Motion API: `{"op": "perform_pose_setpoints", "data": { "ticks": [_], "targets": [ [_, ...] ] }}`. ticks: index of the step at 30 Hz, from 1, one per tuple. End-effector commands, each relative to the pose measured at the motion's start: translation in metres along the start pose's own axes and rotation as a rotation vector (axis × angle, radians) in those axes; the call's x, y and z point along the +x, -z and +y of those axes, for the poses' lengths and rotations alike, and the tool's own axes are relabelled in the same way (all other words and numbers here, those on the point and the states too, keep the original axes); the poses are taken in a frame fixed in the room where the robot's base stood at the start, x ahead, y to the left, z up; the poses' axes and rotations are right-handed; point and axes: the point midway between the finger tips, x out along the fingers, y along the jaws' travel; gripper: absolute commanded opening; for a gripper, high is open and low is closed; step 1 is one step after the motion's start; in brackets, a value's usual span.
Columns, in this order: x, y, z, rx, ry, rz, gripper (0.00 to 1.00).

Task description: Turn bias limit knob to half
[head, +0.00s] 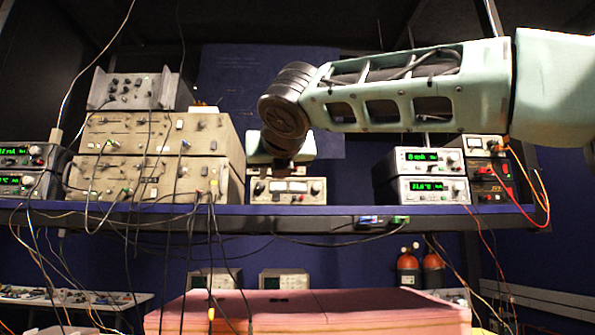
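I cannot read any label, so I cannot tell which knob is the bias limit knob. A small beige instrument (288,197) with a pale meter face and small knobs sits on the shelf at the middle. My arm comes in from the upper right, and my gripper (283,168) hangs just in front of or above this instrument, covering part of its top. The fingers are dark and too small to make out, so I cannot tell whether they touch a knob.
Stacked beige units (150,175) with knobs and cables stand left on the shelf (330,211). Green-display units (427,175) stand right, near orange-wired boxes (490,170). Cables hang over the shelf front. A pink foam block (320,312) lies below.

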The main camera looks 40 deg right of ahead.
Motion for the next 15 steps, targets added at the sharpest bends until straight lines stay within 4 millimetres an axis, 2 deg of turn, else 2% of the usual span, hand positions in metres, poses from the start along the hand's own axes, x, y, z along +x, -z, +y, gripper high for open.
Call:
{"op": "perform_pose_setpoints", "data": {
  "ticks": [1,3,6,10,15],
  "targets": [
    [-0.006,-0.027,-0.020,-0.072,0.043,-0.054,0.26],
    [-0.013,-0.052,-0.042,-0.167,0.099,-0.106,0.26],
    [-0.022,-0.074,-0.061,-0.254,0.155,-0.146,0.26],
    [-0.024,-0.084,-0.069,-0.294,0.182,-0.161,0.26],
    [-0.016,-0.089,-0.071,-0.296,0.185,-0.161,0.26]
  ]
}}
